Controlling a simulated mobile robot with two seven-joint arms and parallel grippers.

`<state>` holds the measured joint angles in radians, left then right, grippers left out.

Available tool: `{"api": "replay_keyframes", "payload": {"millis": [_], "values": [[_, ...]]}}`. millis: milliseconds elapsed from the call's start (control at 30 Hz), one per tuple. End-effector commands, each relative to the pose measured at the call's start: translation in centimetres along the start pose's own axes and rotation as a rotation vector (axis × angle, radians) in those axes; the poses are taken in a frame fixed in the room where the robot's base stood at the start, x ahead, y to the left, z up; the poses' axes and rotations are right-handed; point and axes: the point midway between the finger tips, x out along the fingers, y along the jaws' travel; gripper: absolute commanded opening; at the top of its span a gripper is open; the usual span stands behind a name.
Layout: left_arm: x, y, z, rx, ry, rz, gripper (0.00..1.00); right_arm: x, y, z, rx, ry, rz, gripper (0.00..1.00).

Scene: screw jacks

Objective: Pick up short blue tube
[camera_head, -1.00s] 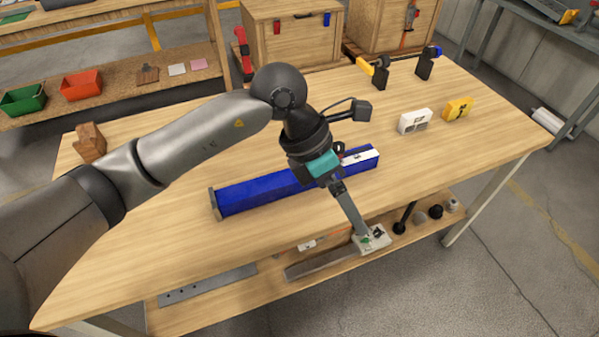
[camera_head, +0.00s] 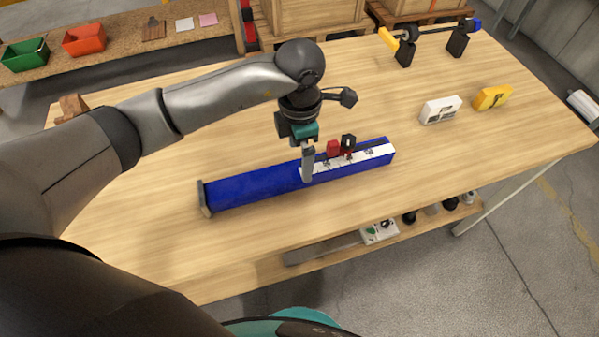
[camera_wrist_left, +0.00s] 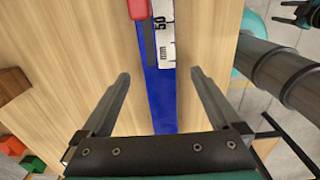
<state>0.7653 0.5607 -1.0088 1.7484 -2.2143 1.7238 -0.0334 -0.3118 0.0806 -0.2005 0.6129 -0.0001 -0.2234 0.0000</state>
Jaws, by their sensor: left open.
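The blue tube (camera_head: 255,185) lies on the wooden table, running from lower left to upper right, with a white scale strip (camera_head: 372,152) on its right half. In the left wrist view the blue tube (camera_wrist_left: 158,90) runs between the two fingers, with clear gaps on both sides. My left gripper (camera_head: 307,177) is open and points down over the middle of the tube. In the left wrist view this gripper (camera_wrist_left: 161,73) holds nothing. Part of what looks like my right gripper shows at that view's top right corner; its jaws are unclear.
A red piece (camera_head: 333,149) and a black piece (camera_head: 348,143) sit on the tube beside my left gripper. A white block (camera_head: 440,110) and a yellow block (camera_head: 492,97) stand to the right. The table front is clear. A lower shelf (camera_head: 330,257) holds several parts.

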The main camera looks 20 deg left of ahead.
Motion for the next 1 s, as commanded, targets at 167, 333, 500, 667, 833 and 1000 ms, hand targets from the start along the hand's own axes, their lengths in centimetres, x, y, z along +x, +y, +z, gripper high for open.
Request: {"api": "replay_keyframes", "payload": {"millis": [167, 333, 500, 667, 833, 1000], "values": [[1.2, 0.0, 0.0, 0.0, 0.001, -0.001, 0.97, 0.2, 0.2, -1.9, 0.0, 0.032, 0.003, 0.55], [3.6, -0.1, -0.1, 0.0, 0.002, -0.004, 0.97, 0.5, 0.2, -2.0, 0.0, 0.034, 0.003, 0.55], [5.7, 0.0, -0.1, 0.0, 0.0, -0.002, 0.97, 0.9, 0.2, -1.8, 0.0, 0.032, 0.003, 0.55], [6.2, 0.1, -0.1, 0.001, -0.001, 0.001, 0.97, 0.9, 0.2, -1.4, 0.0, 0.026, 0.002, 0.55], [6.1, 0.1, -0.1, 0.001, -0.001, 0.001, 0.94, 0.9, 0.1, -1.2, 0.0, 0.022, 0.002, 0.55], [6.1, 0.1, -0.1, 0.001, -0.001, 0.001, 0.75, 0.9, 0.1, -1.1, 0.001, 0.021, 0.002, 0.55]]}}
